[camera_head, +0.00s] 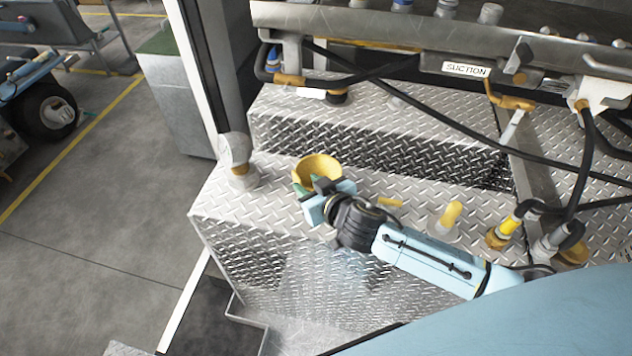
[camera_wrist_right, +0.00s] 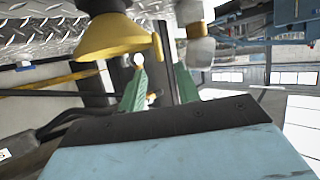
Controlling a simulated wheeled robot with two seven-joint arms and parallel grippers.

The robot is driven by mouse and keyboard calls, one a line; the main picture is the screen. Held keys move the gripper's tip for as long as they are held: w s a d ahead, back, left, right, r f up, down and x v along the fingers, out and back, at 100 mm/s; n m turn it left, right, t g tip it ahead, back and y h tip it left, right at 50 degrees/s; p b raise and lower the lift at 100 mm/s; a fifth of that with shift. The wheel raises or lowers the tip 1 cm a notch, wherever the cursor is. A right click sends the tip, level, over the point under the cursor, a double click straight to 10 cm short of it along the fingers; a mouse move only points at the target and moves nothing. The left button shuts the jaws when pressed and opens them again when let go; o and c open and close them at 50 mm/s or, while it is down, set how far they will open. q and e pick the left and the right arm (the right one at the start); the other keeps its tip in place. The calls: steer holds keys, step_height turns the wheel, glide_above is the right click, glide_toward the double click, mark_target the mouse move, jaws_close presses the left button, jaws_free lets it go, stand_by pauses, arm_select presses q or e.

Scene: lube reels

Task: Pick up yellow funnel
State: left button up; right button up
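The yellow funnel (camera_head: 317,164) sits on the diamond-plate metal step, near its left end, with its wide mouth up. My right gripper (camera_head: 308,186) is right at the near side of the funnel, its green fingertips close to the rim. In the right wrist view the funnel (camera_wrist_right: 112,36) is at upper left, above and left of the fingers. The two green fingers of the right gripper (camera_wrist_right: 160,75) stand apart there with nothing visible between them. Whether a finger touches the rim cannot be told. My left gripper is not in view.
A translucent container (camera_head: 236,152) stands left of the funnel at the step's edge. Another container with a yellow top (camera_head: 449,214) stands to the right. Black hoses (camera_head: 440,112) and yellow-ended nozzles (camera_head: 504,228) hang behind and right. Open floor lies at left.

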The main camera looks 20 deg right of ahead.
mark_target(300, 180)
steer(key=shift+f+x, duration=0.2)
steer(key=shift+x, duration=3)
steer(key=shift+s, duration=0.1)
steer(key=shift+c, duration=0.4)
steer(key=shift+a, duration=0.1)
jaws_close()
